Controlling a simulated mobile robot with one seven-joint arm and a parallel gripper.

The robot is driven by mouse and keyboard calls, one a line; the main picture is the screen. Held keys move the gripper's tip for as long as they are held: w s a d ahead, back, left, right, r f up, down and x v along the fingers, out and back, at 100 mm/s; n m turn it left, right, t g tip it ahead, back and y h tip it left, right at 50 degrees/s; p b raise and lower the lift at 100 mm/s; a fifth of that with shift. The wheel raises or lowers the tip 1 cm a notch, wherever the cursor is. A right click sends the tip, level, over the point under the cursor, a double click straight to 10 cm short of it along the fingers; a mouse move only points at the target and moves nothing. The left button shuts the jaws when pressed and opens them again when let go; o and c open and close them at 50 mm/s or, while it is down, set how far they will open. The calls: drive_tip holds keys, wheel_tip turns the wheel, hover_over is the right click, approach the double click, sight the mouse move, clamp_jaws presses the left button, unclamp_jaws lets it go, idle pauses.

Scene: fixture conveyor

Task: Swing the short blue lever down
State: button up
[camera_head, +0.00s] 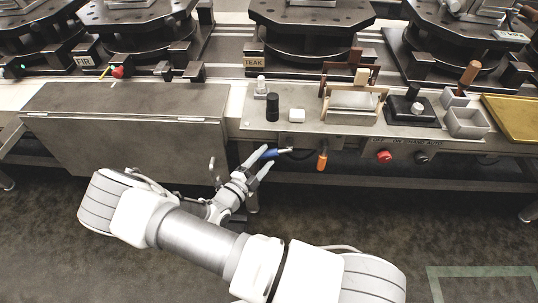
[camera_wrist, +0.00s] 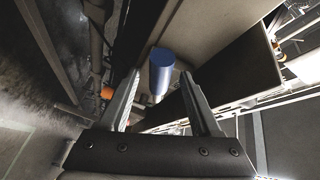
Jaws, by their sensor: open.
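The short blue lever (camera_head: 269,153) sticks out at the front of the bench, below its top edge. Its blue grip points left toward my gripper, and a pale metal stem shows at its right end. My gripper (camera_head: 266,156) is open, with one finger on each side of the blue grip. In the wrist view the blue grip (camera_wrist: 161,72) lies between the two open fingers (camera_wrist: 160,90), with visible gaps on both sides. I cannot tell whether either finger touches it.
An orange-handled lever (camera_head: 322,160) hangs to the right, also visible in the wrist view (camera_wrist: 107,93). A red knob (camera_head: 384,157) and a dark knob (camera_head: 421,158) sit farther right. A large grey panel (camera_head: 130,130) stands left of my gripper. The bench top (camera_head: 255,122) holds blocks and trays.

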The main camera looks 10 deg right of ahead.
drive_tip(key=shift+x, duration=1.4)
clamp_jaws()
drive_tip(key=shift+a, duration=0.1)
